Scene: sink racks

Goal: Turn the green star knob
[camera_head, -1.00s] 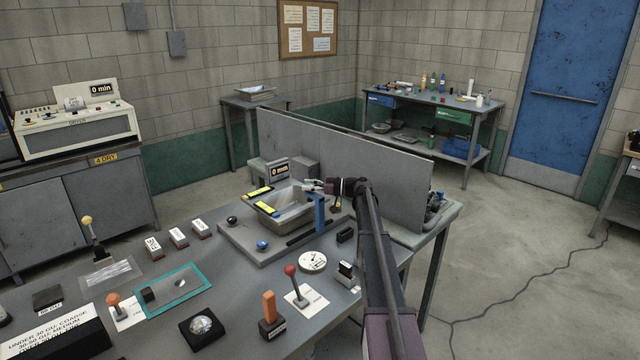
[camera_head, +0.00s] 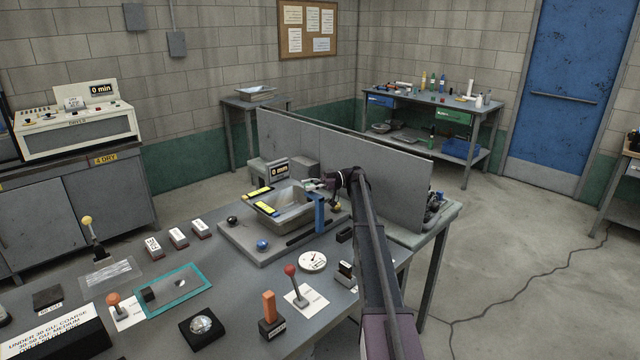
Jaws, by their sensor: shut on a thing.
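My gripper (camera_head: 312,184) is at the top of the blue post (camera_head: 320,212) that stands by the right side of the grey sink basin (camera_head: 291,222). It is small in this view and looks shut at the post's top. The green star knob does not show clearly; the thing in the jaws is most likely this knob, covered by them. A black knob (camera_head: 232,220), a blue knob (camera_head: 262,245) and a yellowish knob (camera_head: 336,207) sit around the basin.
A tall grey panel (camera_head: 390,170) stands close behind the basin and my arm. A red-topped lever (camera_head: 290,270), a round white dial (camera_head: 312,261) and an orange block (camera_head: 269,306) stand on the near bench.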

